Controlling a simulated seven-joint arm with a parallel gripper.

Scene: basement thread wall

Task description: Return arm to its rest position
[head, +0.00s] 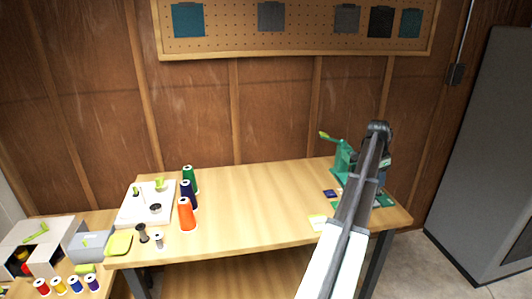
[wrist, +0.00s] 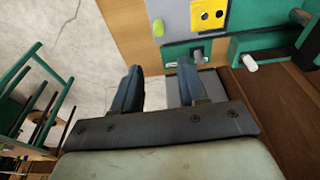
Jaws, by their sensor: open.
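My arm reaches from the lower right over the right end of the wooden table (head: 250,195) in the head view. My gripper (wrist: 160,80) shows in the wrist view with its two dark fingers apart and nothing between them. In the head view the gripper is mostly hidden by the arm, near the green device (head: 345,158). In the wrist view the green and grey device (wrist: 205,50) lies just beyond and right of the fingers. I cannot tell from these views whether the fingers touch it.
Orange (head: 186,214), purple and green thread cones stand at the table's left, beside a white board (head: 135,207). Small spools and a grey box (head: 88,246) sit on a lower-left surface. A pegboard (head: 300,45) hangs behind. A grey cabinet (head: 490,160) stands right. The table's middle is clear.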

